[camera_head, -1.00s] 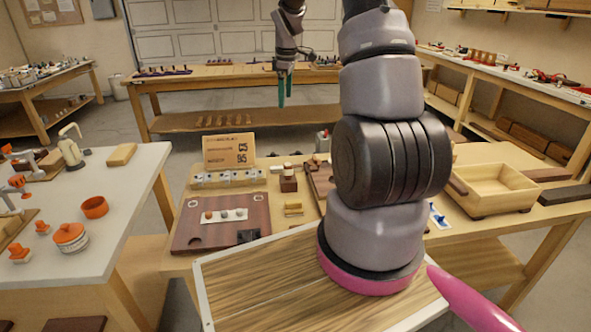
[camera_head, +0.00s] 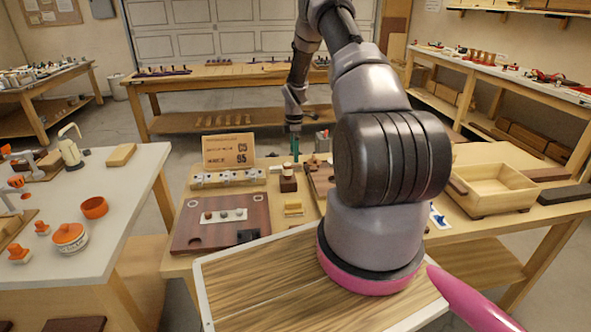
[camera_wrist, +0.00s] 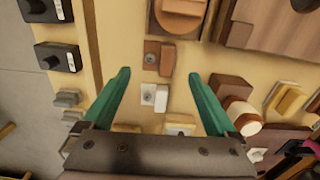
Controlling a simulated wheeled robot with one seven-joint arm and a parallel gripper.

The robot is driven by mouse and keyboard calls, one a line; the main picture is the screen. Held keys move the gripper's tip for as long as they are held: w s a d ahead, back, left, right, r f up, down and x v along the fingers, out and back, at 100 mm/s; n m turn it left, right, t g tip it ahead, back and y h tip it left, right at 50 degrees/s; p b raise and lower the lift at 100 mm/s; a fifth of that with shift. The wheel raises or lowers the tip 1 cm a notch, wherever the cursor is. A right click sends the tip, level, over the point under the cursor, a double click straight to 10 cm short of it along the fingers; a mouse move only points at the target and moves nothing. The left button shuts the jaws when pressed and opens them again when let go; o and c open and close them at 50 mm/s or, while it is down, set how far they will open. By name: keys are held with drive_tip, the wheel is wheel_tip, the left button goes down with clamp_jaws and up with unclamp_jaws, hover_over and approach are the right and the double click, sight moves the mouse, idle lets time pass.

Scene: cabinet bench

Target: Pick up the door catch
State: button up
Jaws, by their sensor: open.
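A small white block with a grey part, which I take to be the door catch (camera_wrist: 154,97), lies on the bench. In the wrist view it sits between my fingers, nearer the left one. My gripper (camera_wrist: 158,77) has two green fingers, spread wide and empty, pointing down over the bench. In the head view my gripper (camera_head: 295,146) hangs low at the back of the bench, behind the dark brown block with a pale top (camera_head: 288,178). I cannot make out the catch in the head view.
A small brown block (camera_wrist: 159,55) lies just beyond the white one. A brown and cream knob piece (camera_wrist: 238,100) stands close to the right finger. Black fittings (camera_wrist: 58,57) line the left. A wooden tray (camera_head: 492,190) sits at the bench's right.

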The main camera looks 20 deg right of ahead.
sight(295, 166)
wheel_tip(295, 166, down, 5)
drive_tip(key=c, duration=1.1)
drive_tip(key=shift+o, duration=0.2)
drive_tip(key=shift+d+r, duration=0.1)
drive_tip(key=shift+r, duration=0.05)
